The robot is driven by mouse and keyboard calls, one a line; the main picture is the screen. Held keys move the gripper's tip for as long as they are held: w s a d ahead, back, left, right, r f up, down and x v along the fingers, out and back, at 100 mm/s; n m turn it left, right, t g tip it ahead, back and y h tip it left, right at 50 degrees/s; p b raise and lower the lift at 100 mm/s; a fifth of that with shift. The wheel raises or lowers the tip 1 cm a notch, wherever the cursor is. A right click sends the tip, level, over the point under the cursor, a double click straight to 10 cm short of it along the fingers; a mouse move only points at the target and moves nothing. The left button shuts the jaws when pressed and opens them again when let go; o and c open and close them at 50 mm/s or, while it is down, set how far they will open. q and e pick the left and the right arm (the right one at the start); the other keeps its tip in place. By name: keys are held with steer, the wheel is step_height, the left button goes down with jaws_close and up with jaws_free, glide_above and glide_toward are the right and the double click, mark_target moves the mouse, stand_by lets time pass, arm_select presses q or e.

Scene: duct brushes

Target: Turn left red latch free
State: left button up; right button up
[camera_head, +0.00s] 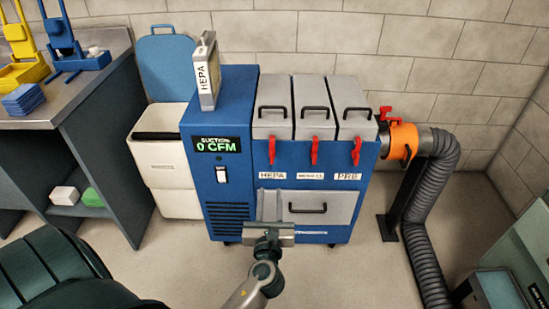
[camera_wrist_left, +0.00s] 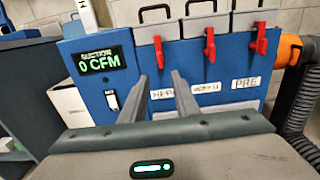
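The left red latch (camera_head: 272,150) hangs upright on the blue machine's front, below the left grey lid (camera_head: 272,108) and above the HEPA label. It also shows in the left wrist view (camera_wrist_left: 158,52). My left gripper (camera_head: 270,194) is in front of the machine, below this latch and over the left part of the grey drawer front. In the left wrist view its two fingers (camera_wrist_left: 159,75) stand apart with nothing between them, and the latch appears just beyond and above their tips. My right gripper is in neither view.
Two more red latches, the middle one (camera_head: 314,151) and the right one (camera_head: 356,151), hang alongside. Black handles top the lids. A HEPA filter (camera_head: 207,73) stands on the machine's left top. An orange collar (camera_head: 404,141) and grey hose (camera_head: 428,190) are at right.

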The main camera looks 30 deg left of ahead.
mark_target(272, 159)
arm_select(q)
steer(key=x, duration=1.7)
steer(key=shift+w, duration=0.2)
